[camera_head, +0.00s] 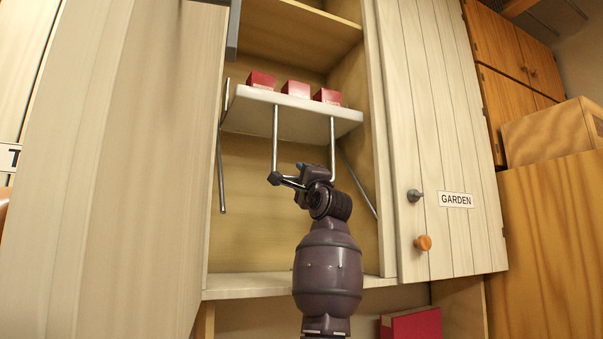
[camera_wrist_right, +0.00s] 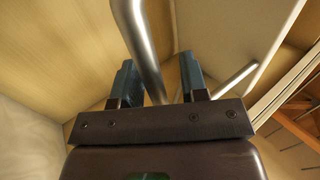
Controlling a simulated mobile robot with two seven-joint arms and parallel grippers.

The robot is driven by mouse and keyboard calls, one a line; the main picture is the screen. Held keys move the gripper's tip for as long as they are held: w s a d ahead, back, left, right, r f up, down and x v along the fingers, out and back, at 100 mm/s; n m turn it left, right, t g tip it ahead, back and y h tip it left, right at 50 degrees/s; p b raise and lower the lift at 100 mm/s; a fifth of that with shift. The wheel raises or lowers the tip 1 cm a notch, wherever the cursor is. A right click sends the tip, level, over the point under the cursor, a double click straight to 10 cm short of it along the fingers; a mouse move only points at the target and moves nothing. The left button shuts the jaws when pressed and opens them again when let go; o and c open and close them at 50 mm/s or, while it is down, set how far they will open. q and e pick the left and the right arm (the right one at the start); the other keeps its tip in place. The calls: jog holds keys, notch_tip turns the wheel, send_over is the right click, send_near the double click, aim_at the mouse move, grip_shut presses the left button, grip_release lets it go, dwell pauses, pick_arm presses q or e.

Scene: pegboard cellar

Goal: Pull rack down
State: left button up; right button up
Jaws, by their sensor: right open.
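The rack (camera_head: 290,109) is a white pull-down shelf board inside the open cabinet, carrying red boxes (camera_head: 297,89). A U-shaped metal handle (camera_head: 275,140) hangs below it. My right gripper (camera_head: 292,177) is at the low end of this handle. In the right wrist view, the metal bar of the handle (camera_wrist_right: 137,40) runs down between the two fingers of the right gripper (camera_wrist_right: 161,78), which are apart and not closed on it. The underside of the rack shows there at the upper right. My left gripper is not in view.
An open door panel (camera_head: 125,150) stands at the left. A door labelled GARDEN (camera_head: 440,130) with two knobs is at the right. The cabinet's bottom board (camera_head: 245,285) lies below. A red box (camera_head: 412,325) and a wooden cabinet (camera_head: 548,240) are at lower right.

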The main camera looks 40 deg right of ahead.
jog(key=shift+w, duration=0.15)
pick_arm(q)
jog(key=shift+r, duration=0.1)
pick_arm(e)
grip_shut()
